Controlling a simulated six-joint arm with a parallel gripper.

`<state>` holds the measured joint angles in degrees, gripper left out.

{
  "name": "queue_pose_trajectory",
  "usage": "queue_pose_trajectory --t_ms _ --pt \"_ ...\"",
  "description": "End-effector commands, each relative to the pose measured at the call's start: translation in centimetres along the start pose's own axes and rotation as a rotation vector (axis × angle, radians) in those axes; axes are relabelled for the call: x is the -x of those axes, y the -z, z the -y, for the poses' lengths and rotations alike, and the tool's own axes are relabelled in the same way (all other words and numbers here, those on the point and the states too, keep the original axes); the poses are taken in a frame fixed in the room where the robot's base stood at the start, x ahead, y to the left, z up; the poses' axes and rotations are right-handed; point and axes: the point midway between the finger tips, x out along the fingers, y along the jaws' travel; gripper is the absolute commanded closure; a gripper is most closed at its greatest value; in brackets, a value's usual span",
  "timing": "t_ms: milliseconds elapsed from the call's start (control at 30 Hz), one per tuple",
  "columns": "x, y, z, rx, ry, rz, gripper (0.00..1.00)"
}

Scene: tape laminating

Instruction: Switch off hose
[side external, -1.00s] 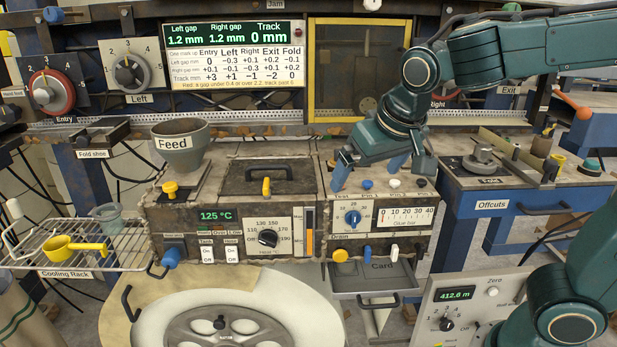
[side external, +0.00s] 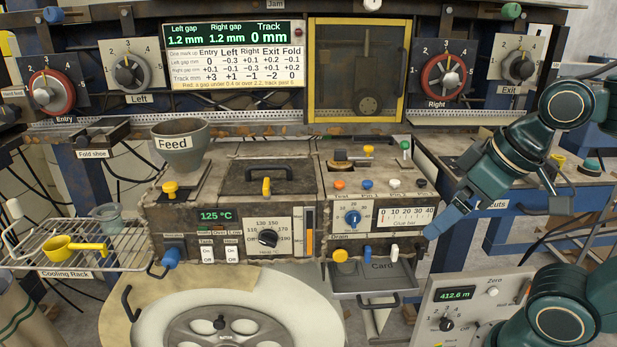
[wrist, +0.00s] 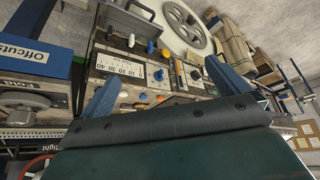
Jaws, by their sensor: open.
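Two white On/Off switches sit side by side on the machine front under the 125 °C display (side external: 216,216). The left switch (side external: 206,252) seems labelled Tank and the right switch (side external: 231,252) seems labelled Hose, but the lettering is too small to be sure. I cannot tell which way either is set. My gripper (side external: 492,206) is open and empty, well right of these switches, beyond the glue bar gauge (side external: 405,216). In the wrist view, its blue fingers (wrist: 164,88) stand wide apart with the machine's front panel beyond them.
The heat knob (side external: 268,238) is right of the switches, and a blue-handled tap (side external: 170,257) is to their left. The blue knob (side external: 352,218), yellow drain knob (side external: 340,256) and Card drawer (side external: 375,282) lie nearer my gripper. A grey meter box (side external: 470,300) stands low right.

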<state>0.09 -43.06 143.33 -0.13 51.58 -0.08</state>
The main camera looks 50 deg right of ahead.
Motion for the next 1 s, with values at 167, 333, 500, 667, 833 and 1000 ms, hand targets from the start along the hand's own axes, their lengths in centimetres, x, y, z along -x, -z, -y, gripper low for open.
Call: queue_pose_trajectory --t_ms 167,333,500,667,833,1000 --pt "0.0 0.0 0.0 -0.001 0.0 0.0 0.1" --pt "-0.1 0.3 0.0 0.004 0.0 0.0 0.43" --pt "-0.4 1.4 0.2 0.021 0.001 0.001 0.77" --pt "-1.1 3.1 0.6 0.053 0.003 0.002 1.0" --pt "-2.3 5.5 1.3 0.1 0.003 0.003 1.0" --pt "-3.7 8.0 2.4 0.152 -0.001 -0.001 1.0"
